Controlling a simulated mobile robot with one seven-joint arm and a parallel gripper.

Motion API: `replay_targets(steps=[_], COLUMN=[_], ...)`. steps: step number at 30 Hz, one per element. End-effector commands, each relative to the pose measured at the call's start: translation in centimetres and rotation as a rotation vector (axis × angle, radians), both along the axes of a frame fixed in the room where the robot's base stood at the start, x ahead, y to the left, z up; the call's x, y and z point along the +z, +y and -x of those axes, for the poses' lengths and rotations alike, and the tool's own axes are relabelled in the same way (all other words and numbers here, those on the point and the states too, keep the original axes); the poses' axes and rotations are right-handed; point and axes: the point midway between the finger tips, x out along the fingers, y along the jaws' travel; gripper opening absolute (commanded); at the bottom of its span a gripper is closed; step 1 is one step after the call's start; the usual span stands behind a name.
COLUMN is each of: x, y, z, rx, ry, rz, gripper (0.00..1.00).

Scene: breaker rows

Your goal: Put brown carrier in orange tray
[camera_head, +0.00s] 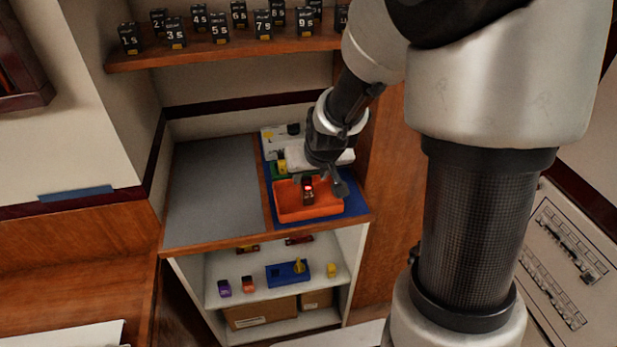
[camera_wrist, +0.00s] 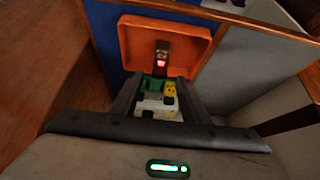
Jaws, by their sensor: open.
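The orange tray (camera_head: 290,208) lies on the blue part of the counter, right of the grey surface. It also shows at the top of the wrist view (camera_wrist: 135,42). A small dark brown carrier (camera_head: 308,196) with a glowing red spot appears to stand inside the tray. In the wrist view the carrier (camera_wrist: 162,50) shows against the tray floor, with its lower end near the tray's near rim. My gripper (camera_head: 322,183) is open and empty above the tray. In the wrist view its fingertips (camera_wrist: 160,77) are apart, just short of the carrier; I cannot tell whether they touch it.
Behind the tray are a green piece, a yellow block (camera_head: 282,166) and a white panel (camera_head: 270,140). The grey surface (camera_head: 212,190) is clear. Numbered black breakers (camera_head: 175,33) line the upper shelf.

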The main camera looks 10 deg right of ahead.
Motion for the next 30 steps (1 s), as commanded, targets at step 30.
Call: replay_targets(steps=[30], x=[17.5], y=[0.0], z=[21.1], rx=[-0.009], ry=[0.046], rz=[0.007], gripper=[0.42])
